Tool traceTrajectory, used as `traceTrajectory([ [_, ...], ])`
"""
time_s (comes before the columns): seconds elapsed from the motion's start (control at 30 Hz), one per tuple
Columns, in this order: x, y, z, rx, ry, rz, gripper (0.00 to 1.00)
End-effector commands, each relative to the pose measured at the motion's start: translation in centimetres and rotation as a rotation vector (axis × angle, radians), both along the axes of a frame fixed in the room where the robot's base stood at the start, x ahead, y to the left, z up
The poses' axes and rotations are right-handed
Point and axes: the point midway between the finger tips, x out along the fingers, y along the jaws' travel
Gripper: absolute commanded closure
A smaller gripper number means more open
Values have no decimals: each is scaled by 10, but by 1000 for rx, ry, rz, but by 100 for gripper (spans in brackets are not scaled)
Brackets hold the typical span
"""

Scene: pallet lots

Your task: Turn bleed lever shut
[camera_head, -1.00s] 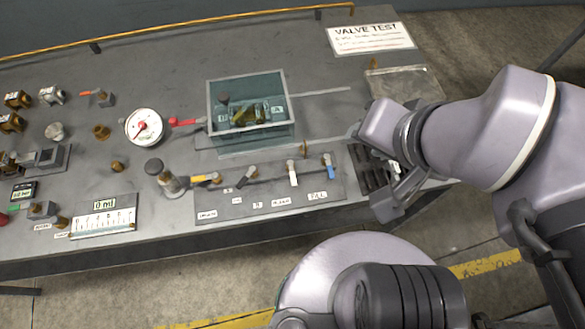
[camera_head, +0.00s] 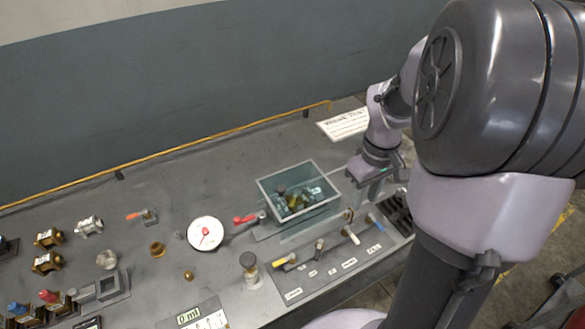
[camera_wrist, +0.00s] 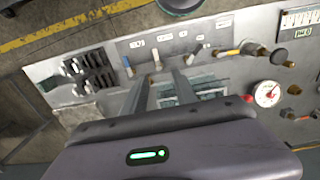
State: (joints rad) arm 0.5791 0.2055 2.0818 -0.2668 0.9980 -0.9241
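The lever panel (camera_head: 330,270) runs along the bench's front edge with yellow, grey, white and blue levers; its labels are too small to read surely. The white lever (camera_head: 350,235), seemingly the bleed lever, points toward the front edge. It also shows in the wrist view (camera_wrist: 157,60), just beyond the gap between my fingertips. The blue lever (camera_head: 375,222) is to its right and the grey lever (camera_head: 319,246) to its left. My gripper (camera_head: 372,190) is above the bench, behind the levers. Its fingers (camera_wrist: 160,77) are apart and hold nothing.
An open-topped clear tank (camera_head: 298,188) stands close to the left of my gripper. The red lever (camera_head: 244,219) and dial gauge (camera_head: 204,234) are farther left. A dark drain grate (camera_head: 397,212) lies right of the blue lever. The VALVE TEST sign (camera_head: 345,124) is behind.

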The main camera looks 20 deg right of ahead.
Motion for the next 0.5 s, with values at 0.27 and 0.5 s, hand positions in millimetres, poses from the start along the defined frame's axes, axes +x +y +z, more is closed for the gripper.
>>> traceTrajectory([
  [0.27,-1,1,-39,2,3,0,66],
  [0.5,-1,1,-114,3,4,0,66],
])
